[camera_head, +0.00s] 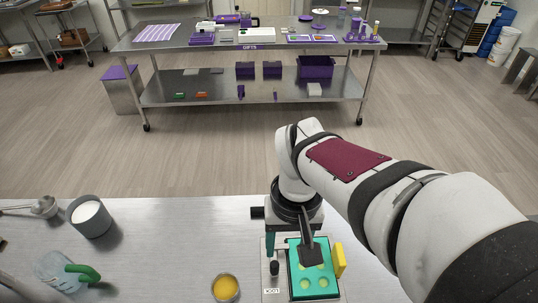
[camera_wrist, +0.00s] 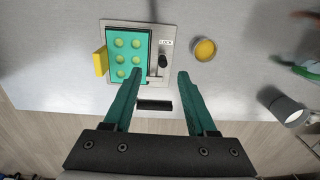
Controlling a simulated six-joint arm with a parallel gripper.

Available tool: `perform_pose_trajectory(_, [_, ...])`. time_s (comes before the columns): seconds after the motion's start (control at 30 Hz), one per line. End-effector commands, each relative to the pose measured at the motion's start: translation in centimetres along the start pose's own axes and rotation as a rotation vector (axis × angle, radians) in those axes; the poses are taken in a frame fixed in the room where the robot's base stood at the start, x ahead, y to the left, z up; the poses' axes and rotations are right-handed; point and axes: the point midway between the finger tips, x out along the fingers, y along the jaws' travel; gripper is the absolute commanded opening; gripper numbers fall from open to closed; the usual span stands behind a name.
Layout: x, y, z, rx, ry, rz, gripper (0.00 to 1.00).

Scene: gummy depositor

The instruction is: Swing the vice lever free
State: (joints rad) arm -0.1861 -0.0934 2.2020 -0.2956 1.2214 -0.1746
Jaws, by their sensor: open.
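The vice lever (camera_wrist: 163,61) is a small black lever with a dark knob on a light metal plate, beside a LOCK label; it also shows in the head view (camera_head: 274,268). The vice plate (camera_wrist: 170,26) carries a teal mould (camera_wrist: 109,59) with rows of pale green round cavities, and a yellow block (camera_wrist: 100,61) stands at its side. My gripper (camera_wrist: 160,75) is open, its two teal fingers spread and pointing toward the plate. The lever's knob shows between the fingertip lines, with a gap to each finger. I cannot tell the fingers' height above the plate.
A cup of yellow liquid (camera_head: 225,288) stands left of the plate. Farther left are a grey cup with white contents (camera_head: 90,217), a clear jug with a green handle (camera_head: 84,273) and a metal scoop (camera_head: 44,207). A dark bar (camera_wrist: 155,105) lies near the table edge.

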Motion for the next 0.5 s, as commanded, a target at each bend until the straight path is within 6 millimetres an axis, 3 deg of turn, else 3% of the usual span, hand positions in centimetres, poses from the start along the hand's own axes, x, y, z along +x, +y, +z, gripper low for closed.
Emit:
perform_pose_trajectory(0.03, [0.6,-0.8,-1.8,-0.072,-0.001,0.016,0.57])
perform_pose_trajectory(0.13, [1.5,-1.6,-3.7,-0.154,0.007,0.034,0.57])
perform_pose_trajectory(0.27, [3.8,-1.6,-3.8,-0.161,0.004,0.036,0.57])
perform_pose_trajectory(0.5, [11.0,-1.3,-3.8,-0.158,0.001,0.036,0.57])
